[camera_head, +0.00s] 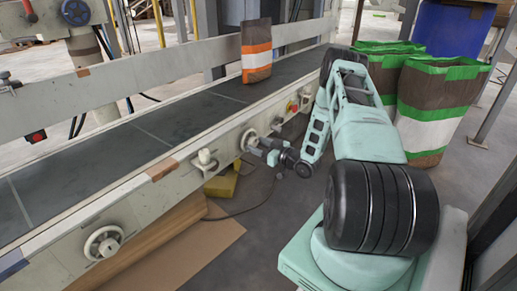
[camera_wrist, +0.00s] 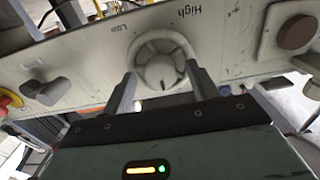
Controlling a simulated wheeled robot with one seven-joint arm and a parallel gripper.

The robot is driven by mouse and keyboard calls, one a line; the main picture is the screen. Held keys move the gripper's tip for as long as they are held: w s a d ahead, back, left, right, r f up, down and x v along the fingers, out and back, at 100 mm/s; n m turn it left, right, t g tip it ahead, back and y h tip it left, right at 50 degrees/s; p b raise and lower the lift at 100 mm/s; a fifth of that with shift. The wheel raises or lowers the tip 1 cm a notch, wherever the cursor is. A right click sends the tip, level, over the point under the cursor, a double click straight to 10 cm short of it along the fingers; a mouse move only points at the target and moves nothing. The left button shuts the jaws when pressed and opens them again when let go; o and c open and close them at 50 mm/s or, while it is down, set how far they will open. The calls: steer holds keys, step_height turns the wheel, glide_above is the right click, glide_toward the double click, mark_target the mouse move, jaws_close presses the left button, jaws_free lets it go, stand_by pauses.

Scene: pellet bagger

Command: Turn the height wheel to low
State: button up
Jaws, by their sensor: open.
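The height wheel (camera_wrist: 165,62) is a pale round knob on the conveyor's side panel. In the wrist view it sits between the words Low, to its upper left, and High, to its upper right, both upside down. A small dark mark shows on its lower rim. In the head view the wheel (camera_head: 249,138) is partly hidden by my gripper (camera_head: 263,145). My gripper (camera_wrist: 163,73) is open, one finger on each side of the wheel. I cannot tell whether the fingers touch it.
A brown square-based knob (camera_wrist: 295,32) and a grey lever (camera_wrist: 45,92) flank the wheel, with a red button (camera_wrist: 8,102) farther left. Another handwheel (camera_head: 103,243) is on the panel's lower left. An orange-striped bag (camera_head: 256,52) stands on the belt (camera_head: 180,125). Green-topped bags (camera_head: 432,105) stand at right.

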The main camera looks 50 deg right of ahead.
steer(key=shift+w, duration=0.25)
steer(key=c, duration=1)
